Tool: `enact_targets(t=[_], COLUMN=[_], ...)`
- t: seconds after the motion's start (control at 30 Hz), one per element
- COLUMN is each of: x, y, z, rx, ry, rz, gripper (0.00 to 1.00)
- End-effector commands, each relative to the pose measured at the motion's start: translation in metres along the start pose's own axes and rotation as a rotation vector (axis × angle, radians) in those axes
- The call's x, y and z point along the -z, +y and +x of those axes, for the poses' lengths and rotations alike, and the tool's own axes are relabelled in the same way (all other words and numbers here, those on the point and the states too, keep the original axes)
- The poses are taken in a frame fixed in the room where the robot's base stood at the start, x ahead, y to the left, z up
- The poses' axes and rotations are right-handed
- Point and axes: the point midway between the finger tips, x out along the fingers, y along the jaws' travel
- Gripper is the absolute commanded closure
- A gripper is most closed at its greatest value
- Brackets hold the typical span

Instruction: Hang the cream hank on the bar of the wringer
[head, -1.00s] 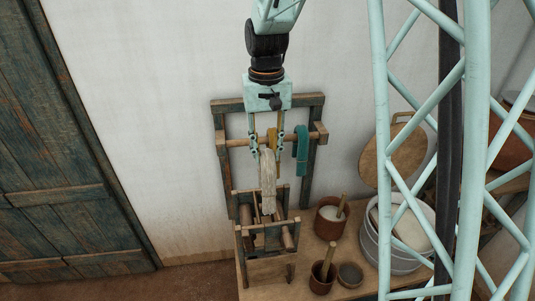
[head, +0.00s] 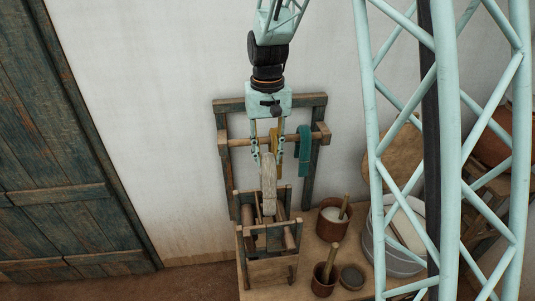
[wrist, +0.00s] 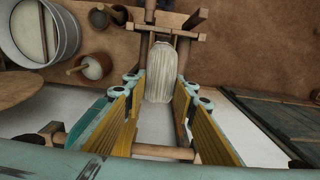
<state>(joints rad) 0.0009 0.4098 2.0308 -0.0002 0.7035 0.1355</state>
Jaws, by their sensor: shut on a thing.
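The cream hank (head: 268,172) hangs between the fingertips of my gripper (head: 268,157), which is shut on its upper part. In the wrist view the hank (wrist: 160,72) shows pale and ribbed between the two yellow-padded fingers (wrist: 161,84). A small wooden frame with rollers, which looks like the wringer (head: 267,246), stands on the bench just below. The hank's lower part overlaps the wringer's top in the head view. I cannot tell whether it touches the wringer's bar.
A tall wooden rack (head: 309,178) stands behind, with a teal hank (head: 304,152) on its crossbar, right of my gripper. Brown pots (head: 333,222) with sticks and a grey tub (head: 395,262) stand on the bench to the right. A plank door (head: 60,150) is at left.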

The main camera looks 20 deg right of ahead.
Motion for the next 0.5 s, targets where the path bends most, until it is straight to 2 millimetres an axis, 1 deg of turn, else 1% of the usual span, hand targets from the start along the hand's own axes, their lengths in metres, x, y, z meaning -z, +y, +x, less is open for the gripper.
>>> enact_targets(t=[0.03, 0.5], x=[0.000, 0.000], y=[0.000, 0.000], z=[0.004, 0.032], rx=[0.000, 0.000], ry=[0.000, 0.001], rz=[0.000, 0.000], gripper=[0.84, 0.84])
